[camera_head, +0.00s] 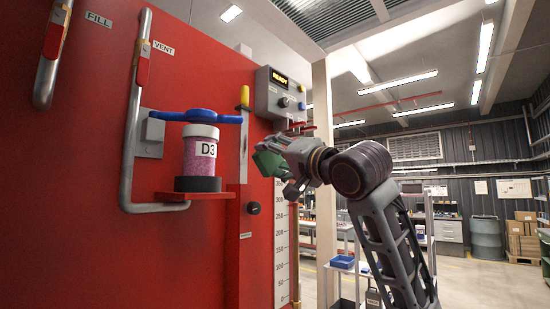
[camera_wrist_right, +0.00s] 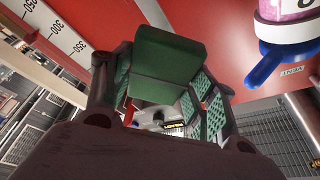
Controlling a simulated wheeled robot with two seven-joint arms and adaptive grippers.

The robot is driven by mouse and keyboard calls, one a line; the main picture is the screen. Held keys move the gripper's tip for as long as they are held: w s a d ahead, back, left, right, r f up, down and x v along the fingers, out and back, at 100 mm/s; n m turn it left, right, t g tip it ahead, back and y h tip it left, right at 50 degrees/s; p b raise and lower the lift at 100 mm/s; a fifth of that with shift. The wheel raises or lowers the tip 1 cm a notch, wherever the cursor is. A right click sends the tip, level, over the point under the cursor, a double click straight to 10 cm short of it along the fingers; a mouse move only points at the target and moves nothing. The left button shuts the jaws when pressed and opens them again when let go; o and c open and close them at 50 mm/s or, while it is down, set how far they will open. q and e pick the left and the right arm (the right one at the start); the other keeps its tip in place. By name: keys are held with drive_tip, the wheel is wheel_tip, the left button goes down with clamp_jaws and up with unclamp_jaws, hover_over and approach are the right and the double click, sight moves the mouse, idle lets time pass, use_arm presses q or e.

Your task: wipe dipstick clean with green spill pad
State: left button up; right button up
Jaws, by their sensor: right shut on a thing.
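The green spill pad (camera_head: 269,162) is in my right gripper (camera_head: 280,170), which is shut on it. In the right wrist view the folded pad (camera_wrist_right: 168,68) fills the space between the fingers (camera_wrist_right: 165,95). What looks like the dipstick is a thin upright rod with a yellow handle (camera_head: 245,97) on the red panel, left of the gripper in the head view. The pad appears apart from it. I cannot make the dipstick out in the right wrist view. My left gripper is not in view.
A grey control box (camera_head: 281,93) reading READY sits just above the gripper. A pink D3 jar (camera_head: 201,157) with a blue handle stands on a red ledge, beside a bent vent pipe (camera_head: 134,110). A level scale (camera_head: 282,250) runs below. The aisle at right is open.

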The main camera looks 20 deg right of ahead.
sight(246, 147)
drive_tip(key=shift+w+a, duration=0.15)
drive_tip(key=shift+w, duration=0.05)
drive_tip(key=shift+w+a+p, duration=0.3)
drive_tip(key=shift+w+a, duration=0.2)
drive_tip(key=shift+w, duration=0.3)
drive_tip(key=shift+w+a+p, duration=0.25)
drive_tip(key=shift+w+a, duration=0.3)
drive_tip(key=shift+w, duration=0.2)
drive_tip(key=shift+w+a+p, duration=0.3)
drive_tip(key=shift+w+a, duration=0.2)
drive_tip(key=shift+w, duration=0.3)
drive_tip(key=shift+w+a+p, duration=0.45)
drive_tip(key=shift+w+a, duration=0.1)
drive_tip(key=shift+w, duration=0.25)
idle(0.5)
drive_tip(key=shift+r, duration=0.15)
idle(0.8)
drive_tip(key=shift+r+p, duration=0.65)
drive_tip(key=shift+p, duration=0.05)
drive_tip(key=shift+r+p, duration=0.65)
drive_tip(key=shift+r, duration=0.1)
